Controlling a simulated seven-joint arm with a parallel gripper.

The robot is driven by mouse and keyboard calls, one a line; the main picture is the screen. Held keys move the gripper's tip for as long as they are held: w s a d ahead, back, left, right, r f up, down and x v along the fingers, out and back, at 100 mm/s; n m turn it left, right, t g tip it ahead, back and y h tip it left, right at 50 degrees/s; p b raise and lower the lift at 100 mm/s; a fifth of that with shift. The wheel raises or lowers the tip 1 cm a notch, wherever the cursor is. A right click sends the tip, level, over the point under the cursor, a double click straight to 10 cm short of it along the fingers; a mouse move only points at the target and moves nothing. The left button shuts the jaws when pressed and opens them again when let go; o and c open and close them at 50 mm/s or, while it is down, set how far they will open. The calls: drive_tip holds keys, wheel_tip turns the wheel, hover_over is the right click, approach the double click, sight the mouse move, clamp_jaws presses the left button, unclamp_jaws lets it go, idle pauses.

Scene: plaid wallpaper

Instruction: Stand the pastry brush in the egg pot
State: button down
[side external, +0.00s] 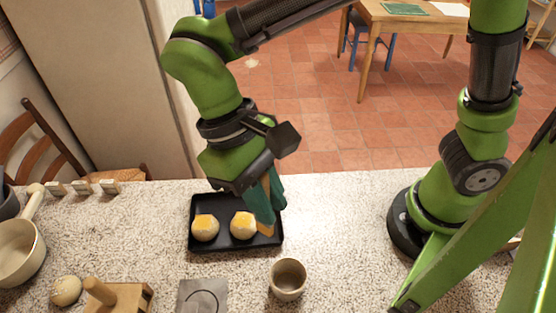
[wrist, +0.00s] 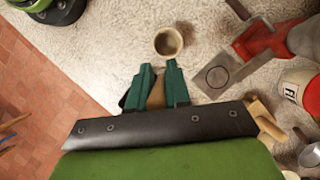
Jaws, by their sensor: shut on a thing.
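My gripper (side external: 263,212) has teal fingers and is shut on the pastry brush (side external: 266,230), above the right part of the black tray (side external: 222,245). The brush's tan lower end shows below the fingers, close to the right-hand bun; I cannot tell whether it touches. In the wrist view, its brown body (wrist: 156,93) shows between the fingers (wrist: 157,72). The egg pot (side external: 288,283) is a small grey-beige cup, upright on the counter, in front and to the right of the tray. It also shows in the wrist view (wrist: 168,42), beyond the fingertips.
Two yellow-topped buns (side external: 205,228) (side external: 243,225) sit in the tray. A flat grey plate (side external: 202,298) lies left of the pot. A wooden tool (side external: 118,296), a pale ball (side external: 66,290) and a saucepan (side external: 20,253) stand farther left.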

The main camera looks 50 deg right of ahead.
drive_tip(key=s+m, duration=0.2)
drive_tip(key=s, duration=0.4)
wheel_tip(320, 180, down, 11)
drive_tip(key=shift+w+a+y, duration=0.25)
drive_tip(key=shift+w+y, duration=0.05)
idle(0.6)
drive_tip(key=c, duration=1)
unclamp_jaws()
